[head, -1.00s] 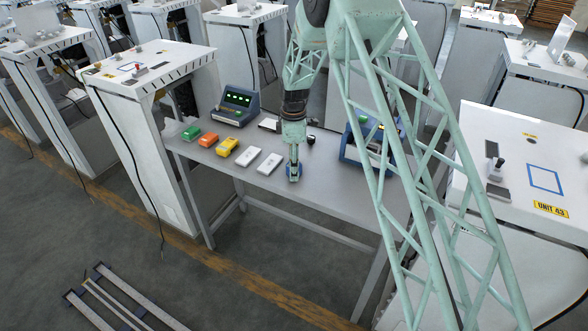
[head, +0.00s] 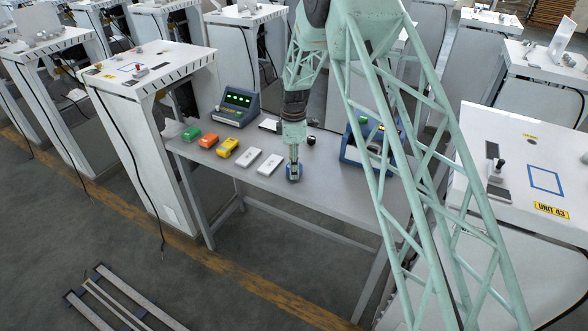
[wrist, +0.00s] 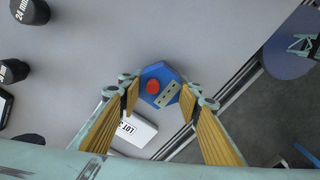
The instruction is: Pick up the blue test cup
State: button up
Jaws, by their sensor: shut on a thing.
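The blue test cup (wrist: 163,76) shows in the wrist view as a blue hexagonal piece with a round red spot and a grey strip with dark holes. My gripper (wrist: 160,96) has one finger on each side of it and is shut on it. In the head view my gripper (head: 294,170) points straight down at the front part of the grey table (head: 335,194). The blue cup (head: 293,179) shows at its fingertips. I cannot tell whether the cup still touches the table.
A blue console (head: 238,106) stands behind, another blue unit (head: 352,152) to the right. Dark cylinders (wrist: 30,12) lie at the wrist view's left.

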jog(key=shift+r, duration=0.1)
jog(key=shift+r, duration=1.7)
jog(key=s+d, duration=0.3)
jog(key=s, duration=0.1)
jog(key=s+d+r+b, duration=0.1)
jog(key=s+d, duration=0.2)
jog(key=s, duration=0.1)
jog(key=s+d, duration=0.3)
jog(key=s, duration=0.2)
jog(key=shift+d+r, duration=0.1)
jog(key=shift+r, duration=0.1)
jog(key=a+r+p, duration=0.1)
jog(key=r+p, duration=0.3)
jog(key=r, duration=0.5)
jog(key=a+r+n+p, duration=0.1)
jog(key=a+r+p, duration=0.1)
jog(key=r, duration=0.8)
jog(key=a+r+p, duration=0.2)
jog(key=r+p, duration=0.3)
jog(key=r, duration=0.5)
jog(key=shift+a+r+p, duration=0.2)
jog(key=shift+r+p, duration=0.05)
jog(key=shift+p, duration=0.1)
jog(key=shift+d, duration=0.1)
